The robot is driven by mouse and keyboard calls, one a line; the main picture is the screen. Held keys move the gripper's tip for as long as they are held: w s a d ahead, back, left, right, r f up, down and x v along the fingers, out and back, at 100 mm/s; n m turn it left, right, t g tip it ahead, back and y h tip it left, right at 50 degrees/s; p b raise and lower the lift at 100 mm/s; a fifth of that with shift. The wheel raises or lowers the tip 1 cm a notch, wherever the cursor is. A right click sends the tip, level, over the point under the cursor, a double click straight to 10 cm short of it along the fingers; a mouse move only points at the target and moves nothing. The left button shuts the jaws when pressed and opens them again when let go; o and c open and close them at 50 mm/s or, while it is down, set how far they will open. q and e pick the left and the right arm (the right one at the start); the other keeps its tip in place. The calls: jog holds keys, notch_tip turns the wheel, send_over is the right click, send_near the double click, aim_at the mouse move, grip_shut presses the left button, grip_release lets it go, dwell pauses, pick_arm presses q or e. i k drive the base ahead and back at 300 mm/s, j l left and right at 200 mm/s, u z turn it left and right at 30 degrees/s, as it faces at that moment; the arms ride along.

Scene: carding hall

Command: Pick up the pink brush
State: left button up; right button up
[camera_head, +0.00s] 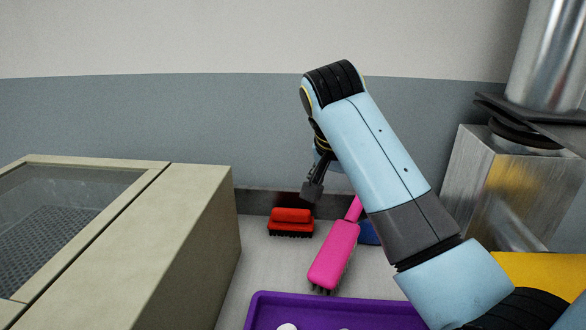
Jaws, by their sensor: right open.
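The pink brush (335,255) lies on the grey worktop in the middle of the view, its broad head towards me and its bristles showing at the near end. Its thin handle runs away up and right, and its far end is hidden behind my right arm. My right gripper (312,190) hangs above the back of the worktop, left of the brush handle and apart from it as far as I can see. It is open and appears empty, partly hidden by my own wrist. My left gripper does not show.
A red brush (291,222) lies left of the pink one, near the back. A purple tray (262,297) with white things in it is in front. A beige machine (190,240) stands left; a metal block (500,190) stands right. Something blue (369,233) lies behind the pink brush.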

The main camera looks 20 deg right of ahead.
aim_at(327, 270)
jog(key=k+j, duration=0.2)
jog(key=j, duration=0.15)
jog(key=k+j, duration=0.15)
jog(key=j, duration=0.2)
jog(key=k+j, duration=0.2)
jog(key=j, duration=0.2)
jog(key=k+j, duration=0.15)
jog(key=j, duration=0.2)
jog(key=k+j, duration=0.2)
jog(key=j, duration=0.15)
